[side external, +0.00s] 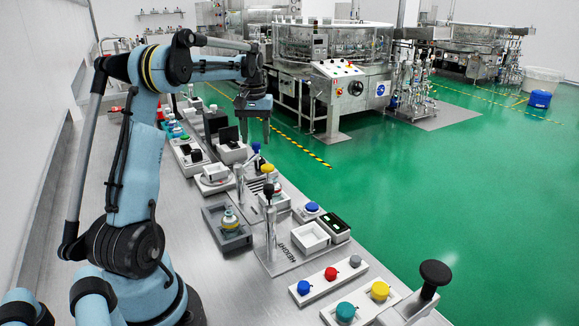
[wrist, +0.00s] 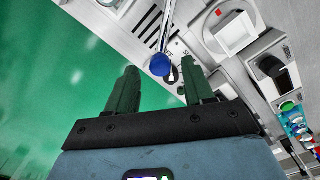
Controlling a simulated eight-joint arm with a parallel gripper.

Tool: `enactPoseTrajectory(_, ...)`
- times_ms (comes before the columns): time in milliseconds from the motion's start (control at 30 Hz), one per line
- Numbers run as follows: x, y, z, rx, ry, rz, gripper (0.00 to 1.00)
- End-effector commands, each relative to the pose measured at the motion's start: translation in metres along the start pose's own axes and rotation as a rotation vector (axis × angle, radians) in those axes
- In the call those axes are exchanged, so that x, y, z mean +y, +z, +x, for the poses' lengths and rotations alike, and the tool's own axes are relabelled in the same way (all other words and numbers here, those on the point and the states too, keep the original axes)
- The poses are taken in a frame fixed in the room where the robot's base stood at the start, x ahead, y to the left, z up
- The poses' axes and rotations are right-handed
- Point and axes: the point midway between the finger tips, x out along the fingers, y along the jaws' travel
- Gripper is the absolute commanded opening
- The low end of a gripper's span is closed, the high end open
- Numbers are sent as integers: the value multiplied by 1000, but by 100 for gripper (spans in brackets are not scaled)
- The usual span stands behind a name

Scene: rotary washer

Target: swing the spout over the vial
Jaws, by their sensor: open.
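My gripper (side external: 255,131) is open and empty, pointing down above the bench. A blue knob (side external: 256,146) on a thin metal stand is just below its fingertips. In the wrist view, the blue knob (wrist: 160,65) shows between the finger ends of my gripper (wrist: 161,70), with a metal rod (wrist: 167,28) running away from it. This rod seems to be the spout; its outlet cannot be made out. No contact between fingers and knob is clear. A small clear vessel with a yellowish base (side external: 229,219) sits in a grey tray (side external: 207,222); I cannot tell if it is the vial.
Posts with a yellow knob (side external: 267,169) and a black knob (side external: 268,188) stand close by. A button panel (side external: 330,287) and a black-knobbed lever (side external: 435,272) are at the front. Several small fixtures line the bench behind. Green floor (side external: 400,190) lies open to the right.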

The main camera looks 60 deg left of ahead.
Motion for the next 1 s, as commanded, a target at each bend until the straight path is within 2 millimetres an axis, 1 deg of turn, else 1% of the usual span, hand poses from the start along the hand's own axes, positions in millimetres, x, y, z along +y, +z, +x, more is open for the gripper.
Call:
enactPoseTrajectory(100, 0, 0, 10, 0, 0, 0, 52)
enactPoseTrajectory(200, 0, 0, 13, 0, 0, 0, 52)
enactPoseTrajectory(467, 0, 0, 14, 0, 0, 0, 52)
enactPoseTrajectory(567, 0, 0, 14, 0, 0, 0, 40)
enactPoseTrajectory(800, 0, 0, 14, 0, 0, 0, 3)
enactPoseTrajectory(833, 0, 0, 14, 0, 0, 0, 0)
enactPoseTrajectory(1000, 0, 0, 14, 0, 0, 0, 0)
